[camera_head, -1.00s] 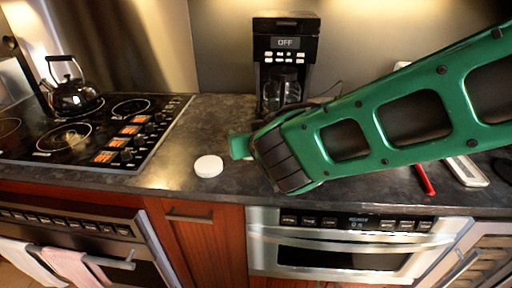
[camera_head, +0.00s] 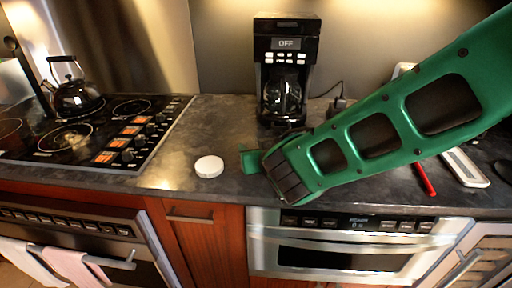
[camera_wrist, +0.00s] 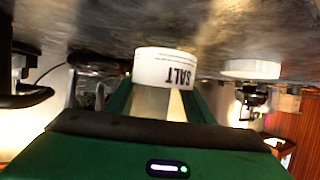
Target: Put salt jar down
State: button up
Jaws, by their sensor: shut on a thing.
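The salt jar (camera_wrist: 163,68) is white with black SALT lettering, upside down in the wrist view, where the counter is at the top. My gripper (camera_wrist: 165,98) is shut on it, its green fingers on both sides. The jar's base end is at or very near the dark counter (camera_wrist: 100,35); I cannot tell whether it touches. In the head view my gripper (camera_head: 252,160) is low over the counter (camera_head: 140,183), in front of the coffee maker. The jar is hidden there by my arm.
A white round disc (camera_head: 209,166) lies on the counter left of my gripper; the wrist view shows it too (camera_wrist: 250,69). A black coffee maker (camera_head: 284,75) stands behind. The stove (camera_head: 90,130) with a kettle (camera_head: 74,95) is left. A red-handled item (camera_head: 425,180) lies right.

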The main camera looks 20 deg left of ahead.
jog(key=o, duration=1.1)
jog(key=shift+c, duration=0.2)
jog(key=v, duration=1.2)
jog(key=shift+d, duration=0.1)
jog(key=shift+s, duration=0.15)
